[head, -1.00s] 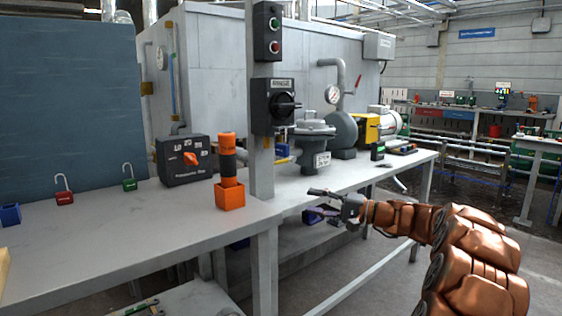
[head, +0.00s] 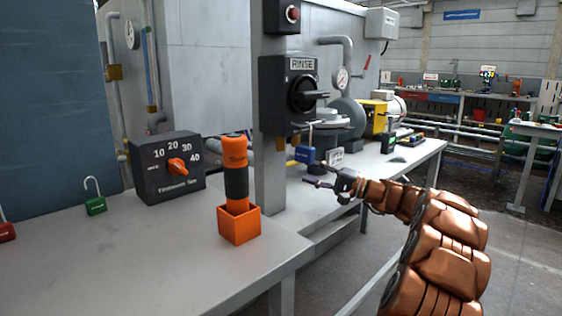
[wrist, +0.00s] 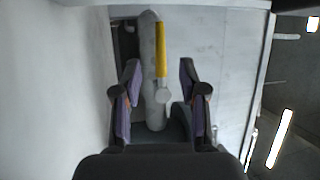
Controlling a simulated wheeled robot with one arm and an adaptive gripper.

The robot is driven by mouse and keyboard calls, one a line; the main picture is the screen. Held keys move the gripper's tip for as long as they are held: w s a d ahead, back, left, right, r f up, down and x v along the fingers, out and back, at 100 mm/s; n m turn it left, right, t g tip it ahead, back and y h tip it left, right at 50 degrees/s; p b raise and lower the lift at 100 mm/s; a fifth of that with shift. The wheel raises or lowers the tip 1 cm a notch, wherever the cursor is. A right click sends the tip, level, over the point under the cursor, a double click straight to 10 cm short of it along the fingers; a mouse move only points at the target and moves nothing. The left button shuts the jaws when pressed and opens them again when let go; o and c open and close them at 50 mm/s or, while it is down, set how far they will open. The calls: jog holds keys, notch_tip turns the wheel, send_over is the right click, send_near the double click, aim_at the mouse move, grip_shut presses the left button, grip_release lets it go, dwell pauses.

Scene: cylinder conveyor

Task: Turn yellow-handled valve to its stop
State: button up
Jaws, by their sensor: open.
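In the wrist view a long yellow handle (wrist: 161,50) lies along a grey pipe (wrist: 150,90), with a round grey end below it. My gripper (wrist: 160,72) is open, with one purple-padded finger on each side of the pipe and handle in this view. I cannot tell how far the handle is from the fingers, and no contact shows. In the head view my gripper (head: 319,174) is right of the grey post, above the bench. A small yellow piece (head: 292,163) shows beside the post, probably part of the handle; the rest is hidden.
The grey post (head: 269,185) carries a RINSE rotary switch (head: 302,92). A blue padlock-like item (head: 304,155) is close to my gripper. An orange holder (head: 239,226) with an orange-black tool and a dial box (head: 168,170) stand on the bench (head: 130,260).

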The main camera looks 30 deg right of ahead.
aim_at(293, 165)
jog(key=shift+b+x, duration=0.7)
jog(key=shift+x, duration=3)
grip_shut()
jog(key=shift+d, duration=0.1)
